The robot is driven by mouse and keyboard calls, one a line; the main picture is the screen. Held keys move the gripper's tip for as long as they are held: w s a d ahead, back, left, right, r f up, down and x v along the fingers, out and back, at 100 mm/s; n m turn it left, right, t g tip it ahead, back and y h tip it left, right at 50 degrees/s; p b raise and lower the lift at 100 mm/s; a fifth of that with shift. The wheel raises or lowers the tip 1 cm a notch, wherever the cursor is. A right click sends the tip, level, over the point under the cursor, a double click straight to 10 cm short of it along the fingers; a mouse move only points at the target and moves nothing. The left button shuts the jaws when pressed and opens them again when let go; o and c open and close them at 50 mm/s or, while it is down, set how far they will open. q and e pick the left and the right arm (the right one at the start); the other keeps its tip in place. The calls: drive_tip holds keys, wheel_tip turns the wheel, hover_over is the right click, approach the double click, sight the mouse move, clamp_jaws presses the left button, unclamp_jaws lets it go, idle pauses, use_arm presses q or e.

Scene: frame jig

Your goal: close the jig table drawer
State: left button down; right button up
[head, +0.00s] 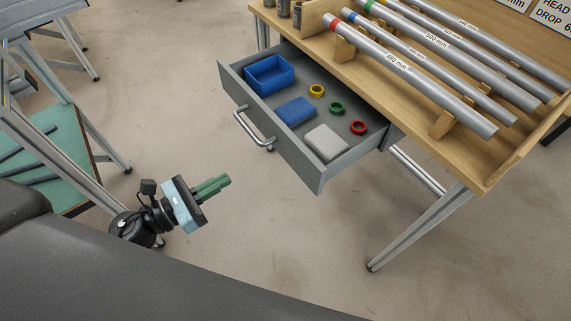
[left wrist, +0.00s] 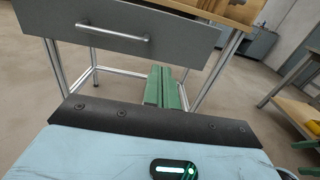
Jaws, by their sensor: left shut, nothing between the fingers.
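The grey jig table drawer (head: 268,138) is pulled out from under the wooden jig table (head: 483,180). Its bar handle (head: 253,131) is on the front panel. In the left wrist view the drawer front (left wrist: 150,22) and handle (left wrist: 112,34) are ahead, at the upper left. My left gripper (head: 222,184) has green fingers, shut and empty. It is apart from the drawer, in front of it and below the handle in the head view. In the left wrist view the fingers (left wrist: 161,88) point toward the space below the drawer. My right gripper is not in view.
The drawer holds a blue bin (head: 270,77), a blue block (head: 295,110), a light grey block (head: 326,142) and coloured rings (head: 337,108). Labelled metal tubes (head: 420,75) lie on the table. A green-shelved stand (head: 45,165) is at left. Floor before the drawer is clear.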

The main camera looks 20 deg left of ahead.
use_arm(q)
drive_tip(key=p, duration=0.2)
approach(283, 146)
drive_tip(key=x, duration=0.5)
drive_tip(key=shift+w+d+r, duration=0.1)
drive_tip(key=shift+w, duration=0.1)
drive_tip(key=shift+w+d, duration=0.45)
drive_tip(key=shift+w, duration=0.15)
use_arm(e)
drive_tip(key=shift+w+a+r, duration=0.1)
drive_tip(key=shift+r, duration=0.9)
